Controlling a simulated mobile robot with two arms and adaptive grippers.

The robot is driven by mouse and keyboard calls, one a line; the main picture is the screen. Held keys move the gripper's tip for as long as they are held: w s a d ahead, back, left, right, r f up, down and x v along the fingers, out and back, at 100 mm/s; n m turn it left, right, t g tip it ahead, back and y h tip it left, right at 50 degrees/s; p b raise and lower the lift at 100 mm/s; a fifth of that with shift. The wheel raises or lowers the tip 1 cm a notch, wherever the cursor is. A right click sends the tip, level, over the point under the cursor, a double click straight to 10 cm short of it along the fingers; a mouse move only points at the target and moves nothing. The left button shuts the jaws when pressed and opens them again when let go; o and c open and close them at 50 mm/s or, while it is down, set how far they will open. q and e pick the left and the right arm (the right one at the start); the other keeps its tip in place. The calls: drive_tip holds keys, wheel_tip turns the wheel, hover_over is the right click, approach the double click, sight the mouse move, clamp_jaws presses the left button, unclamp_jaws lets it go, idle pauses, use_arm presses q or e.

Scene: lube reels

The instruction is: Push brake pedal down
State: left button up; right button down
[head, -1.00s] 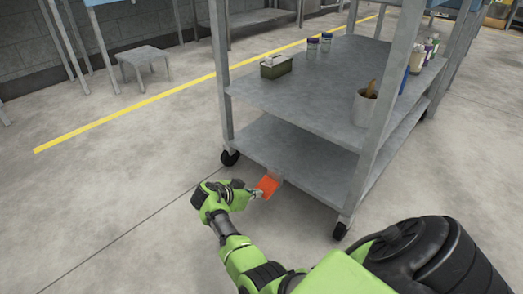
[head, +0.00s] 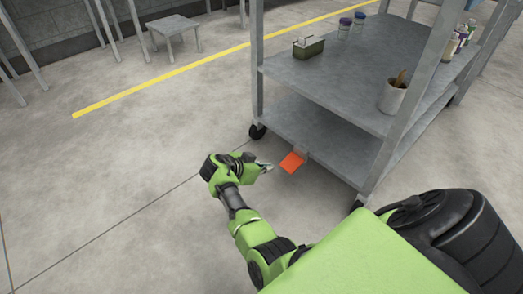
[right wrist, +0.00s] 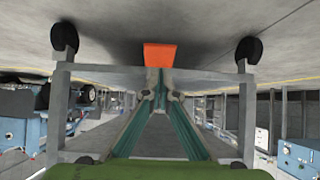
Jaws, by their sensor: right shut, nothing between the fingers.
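The brake pedal (head: 291,161) is a flat orange plate at the lower edge of the grey cart, on its near left side. My right gripper (head: 265,168) is shut and empty, just left of the pedal, with a small gap between them in the head view. In the right wrist view, which looks upside down, the pedal (right wrist: 159,55) shows above the shut fingertips (right wrist: 159,88), straight ahead of them. How far the pedal is tilted is hard to tell. My left gripper is not in view.
The grey cart (head: 330,90) stands on black casters (head: 257,131). Its upper shelf carries a green box (head: 308,47), a cup (head: 392,97) and several jars. A small grey table (head: 173,26) stands at the back left. The floor left of the cart is clear.

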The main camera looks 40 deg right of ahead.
drive_tip(key=shift+f+p+v, duration=0.25)
drive_tip(key=shift+p+v, duration=0.05)
drive_tip(key=shift+v, duration=1)
drive_tip(key=shift+a, duration=0.15)
